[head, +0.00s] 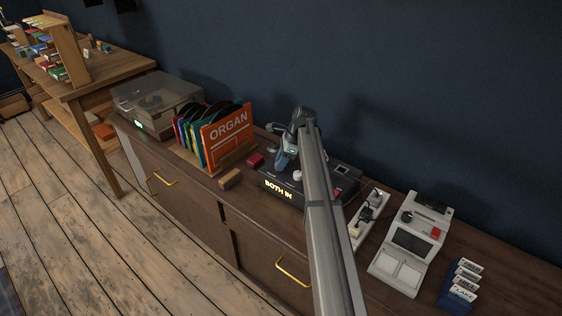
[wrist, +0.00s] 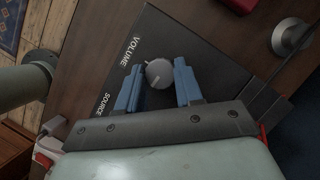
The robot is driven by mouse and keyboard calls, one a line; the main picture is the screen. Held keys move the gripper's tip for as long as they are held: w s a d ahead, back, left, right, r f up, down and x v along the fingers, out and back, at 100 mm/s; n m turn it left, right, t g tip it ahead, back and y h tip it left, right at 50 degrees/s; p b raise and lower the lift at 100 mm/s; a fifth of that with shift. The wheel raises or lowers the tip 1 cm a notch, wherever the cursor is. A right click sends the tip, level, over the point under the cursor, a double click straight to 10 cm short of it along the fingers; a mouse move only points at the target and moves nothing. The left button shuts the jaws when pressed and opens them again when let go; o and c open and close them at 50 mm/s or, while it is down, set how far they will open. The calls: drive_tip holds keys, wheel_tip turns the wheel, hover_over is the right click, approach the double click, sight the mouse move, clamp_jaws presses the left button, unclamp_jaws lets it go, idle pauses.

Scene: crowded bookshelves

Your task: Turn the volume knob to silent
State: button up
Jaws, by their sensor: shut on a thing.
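The volume knob (wrist: 160,72) is a round grey knob with a thin pale pointer line, beside the word VOLUME in the wrist view. My gripper (wrist: 159,82) has its two blue fingers on either side of the knob and is shut on it. The word SOURCE is printed lower left of it on the same black panel. In the head view the black audio unit (head: 280,197) shows a lit BOTH IN display. My gripper (head: 284,157) is over this unit there, and my arm hides part of it. A pale knob (head: 297,175) shows beside my arm.
On the cabinet stand a turntable (head: 158,103), a record rack marked ORGAN (head: 228,137), a red block (head: 256,160) and a wooden block (head: 230,179). To the right are a power strip (head: 372,205), a white device (head: 412,245) and blue labelled cases (head: 460,290).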

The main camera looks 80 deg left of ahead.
drive_tip(key=shift+c, duration=1.4)
drive_tip(key=shift+n, duration=0.3)
drive_tip(key=n, duration=0.1)
drive_tip(key=n+h, duration=0.1)
drive_tip(key=n, duration=0.1)
drive_tip(key=shift+a+n+h, duration=0.25)
drive_tip(key=shift+n+h, duration=0.05)
drive_tip(key=n, duration=0.2)
drive_tip(key=n+t+h, duration=0.1)
drive_tip(key=n, duration=0.1)
drive_tip(key=shift+s+a+n+h, duration=0.1)
drive_tip(key=shift+n+h, duration=0.2)
drive_tip(key=n+t, duration=0.1)
drive_tip(key=n, duration=0.1)
drive_tip(key=n+t+h, duration=0.1)
drive_tip(key=n, duration=0.2)
drive_tip(key=shift+s, duration=0.1)
drive_tip(key=n+t, duration=0.1)
drive_tip(key=n, duration=0.3)
drive_tip(key=shift+s+n+h, duration=0.1)
drive_tip(key=shift+n+h, duration=0.2)
drive_tip(key=shift+n+t, duration=0.3)
